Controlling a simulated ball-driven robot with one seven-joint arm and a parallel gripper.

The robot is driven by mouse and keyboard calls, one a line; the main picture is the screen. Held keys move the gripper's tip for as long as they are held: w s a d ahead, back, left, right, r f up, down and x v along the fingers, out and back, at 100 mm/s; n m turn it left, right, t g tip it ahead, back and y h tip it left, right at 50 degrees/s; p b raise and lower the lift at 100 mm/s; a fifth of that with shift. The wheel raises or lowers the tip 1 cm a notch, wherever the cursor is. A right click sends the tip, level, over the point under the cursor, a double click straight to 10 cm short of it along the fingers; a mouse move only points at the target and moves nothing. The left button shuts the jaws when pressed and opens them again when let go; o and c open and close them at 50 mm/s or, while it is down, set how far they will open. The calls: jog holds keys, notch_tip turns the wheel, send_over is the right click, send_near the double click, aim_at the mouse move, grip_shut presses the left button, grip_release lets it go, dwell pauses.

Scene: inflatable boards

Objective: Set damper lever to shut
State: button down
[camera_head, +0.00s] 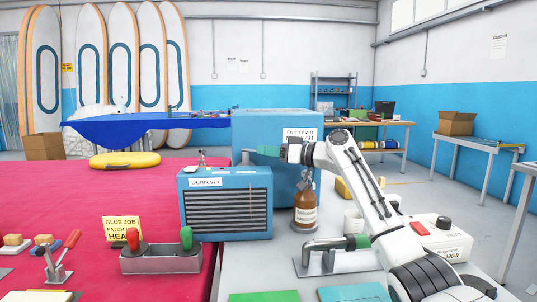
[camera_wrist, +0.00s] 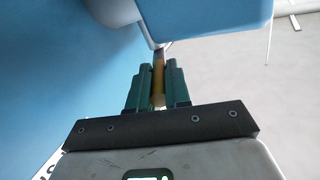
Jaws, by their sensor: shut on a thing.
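My gripper (camera_head: 262,149) reaches left in front of the large blue cabinet (camera_head: 255,120), just above and behind the smaller blue louvred unit (camera_head: 225,178). In the wrist view its two green fingers (camera_wrist: 158,88) are shut on a narrow yellow-orange handle (camera_wrist: 158,82), which I take to be the damper lever. The handle runs up to a metal stem under a blue housing (camera_wrist: 205,22). In the head view the handle is hidden by the fingers; a small grey piece (camera_head: 247,157) shows at the fingertips. I cannot tell which setting the lever stands at.
A brown bottle (camera_head: 306,208) stands right of the louvred unit, below my arm. A grey tray (camera_head: 160,262) with red and green handles is in front. A white box (camera_head: 440,240) with a red button sits at right. The red table (camera_head: 95,200) has free room.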

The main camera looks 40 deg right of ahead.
jog(key=c, duration=1.1)
grip_release()
jog(key=shift+r, duration=0.3)
notch_tip(320, 180, up, 3)
jog(key=shift+w+f+p, duration=0.1)
jog(key=shift+f+p, duration=0.05)
jog(key=shift+p, duration=0.2)
jog(key=s+a+r, duration=0.1)
jog(key=s+r, duration=0.2)
jog(key=s, duration=0.1)
jog(key=s+a+r+p, duration=0.1)
jog(key=s+r, duration=0.2)
jog(key=s, duration=0.2)
jog(key=s+a+r, duration=0.2)
jog(key=s+r, duration=0.1)
jog(key=s, duration=0.1)
jog(key=shift+s+r+p, duration=0.25)
jog(key=shift+r+p, duration=0.05)
